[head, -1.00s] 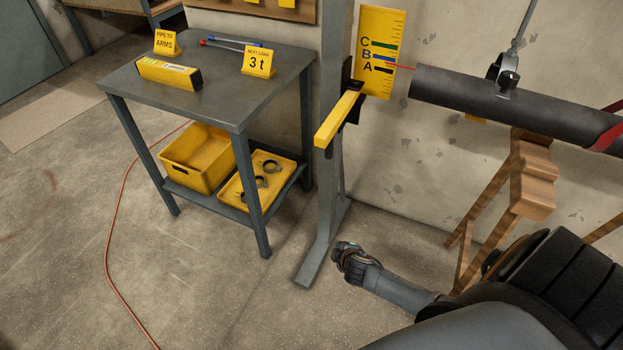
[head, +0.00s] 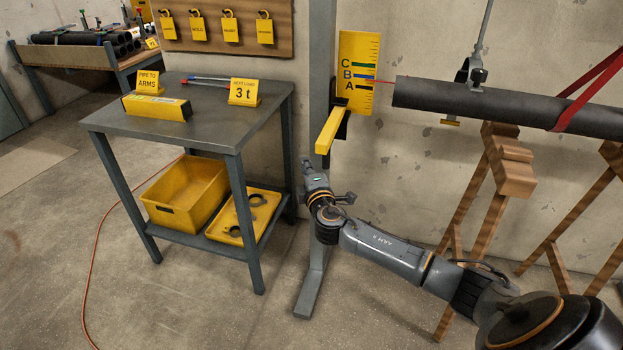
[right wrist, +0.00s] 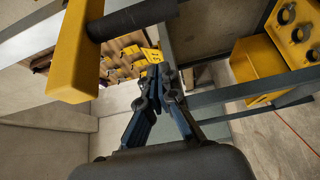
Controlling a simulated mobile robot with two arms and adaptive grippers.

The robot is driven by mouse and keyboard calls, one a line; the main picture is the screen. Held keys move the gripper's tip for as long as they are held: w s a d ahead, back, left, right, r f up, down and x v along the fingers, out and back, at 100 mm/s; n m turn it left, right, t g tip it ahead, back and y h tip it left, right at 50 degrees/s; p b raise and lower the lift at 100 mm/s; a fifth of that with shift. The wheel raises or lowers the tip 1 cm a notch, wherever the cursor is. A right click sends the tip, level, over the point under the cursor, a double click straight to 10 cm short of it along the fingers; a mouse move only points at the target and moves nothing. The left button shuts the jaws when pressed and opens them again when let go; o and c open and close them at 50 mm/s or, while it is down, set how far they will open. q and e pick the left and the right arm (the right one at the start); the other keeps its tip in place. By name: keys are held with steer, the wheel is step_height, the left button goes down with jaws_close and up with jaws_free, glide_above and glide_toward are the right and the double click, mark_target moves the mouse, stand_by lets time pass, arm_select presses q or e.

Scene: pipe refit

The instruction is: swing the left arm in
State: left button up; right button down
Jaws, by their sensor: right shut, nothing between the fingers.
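The yellow left arm (head: 331,130) is on the grey upright post (head: 322,60) and points out toward me, below the yellow A-B-C scale plate (head: 358,72). In the right wrist view the yellow arm (right wrist: 76,55) is large at the upper left. My right gripper (head: 312,170) is below and slightly left of the arm's near end in the head view, close to the post. Its fingers (right wrist: 160,78) come together at the tips and hold nothing. It looks apart from the yellow arm. My left gripper is not in view.
The dark pipe (head: 430,97) hangs at the right with a red strap (head: 590,88), above wooden trestles (head: 510,175). The floor at front left is clear, apart from a hose.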

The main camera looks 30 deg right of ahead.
mark_target(332, 140)
steer(key=d, duration=0.3)
steer(key=shift+s+d, duration=0.35)
steer(key=shift+d, duration=0.1)
